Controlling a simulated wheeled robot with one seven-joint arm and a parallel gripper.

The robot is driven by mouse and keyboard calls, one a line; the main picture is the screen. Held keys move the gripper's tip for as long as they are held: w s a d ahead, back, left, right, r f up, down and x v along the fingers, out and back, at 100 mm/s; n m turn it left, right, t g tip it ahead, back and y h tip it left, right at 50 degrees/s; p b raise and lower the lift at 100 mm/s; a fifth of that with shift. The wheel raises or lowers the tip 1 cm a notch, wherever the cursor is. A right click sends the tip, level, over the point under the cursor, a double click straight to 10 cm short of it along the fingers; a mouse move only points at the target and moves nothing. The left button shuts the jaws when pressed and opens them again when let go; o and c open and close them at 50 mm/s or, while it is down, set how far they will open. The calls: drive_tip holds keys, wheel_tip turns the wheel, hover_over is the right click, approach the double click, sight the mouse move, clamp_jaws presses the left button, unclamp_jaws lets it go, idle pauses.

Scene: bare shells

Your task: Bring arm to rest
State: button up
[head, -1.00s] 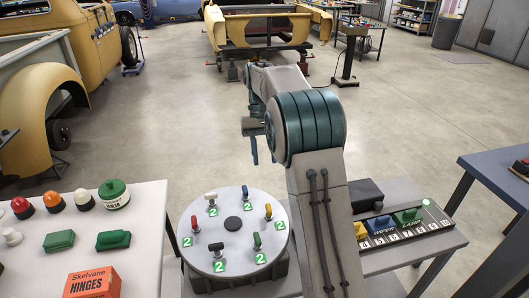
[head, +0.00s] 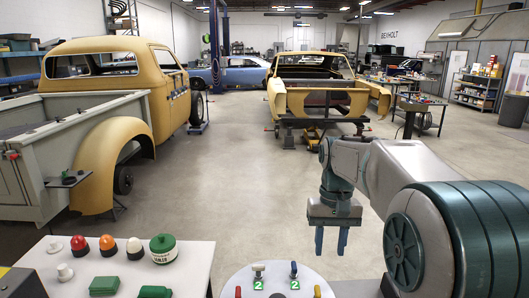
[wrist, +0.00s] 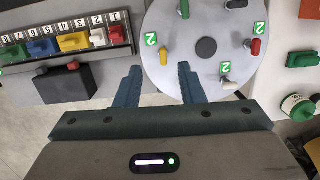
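My gripper (head: 331,248) hangs at the end of my arm, fingers pointing down, in the middle right of the head view. Its two blue fingers are apart with nothing between them. My arm bends in from the lower right of the head view.
A white round table (head: 273,276) bears several small coloured items and green "2" labels. A white table (head: 188,262) at lower left holds coloured domes. The wrist view shows a numbered rack (wrist: 75,52) with coloured blocks. Yellow vehicle bodies stand beyond; the floor (head: 230,170) between is clear.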

drive_tip(key=s+f+t, duration=0.2)
drive_tip(key=s, duration=0.7)
drive_tip(key=s+f+t, duration=0.2)
drive_tip(key=s+f, duration=0.1)
drive_tip(key=s, duration=0.6)
drive_tip(key=shift+s+a+f+t, duration=0.2)
drive_tip(key=shift+s+t, duration=0.1)
drive_tip(key=shift+t, duration=0.1)
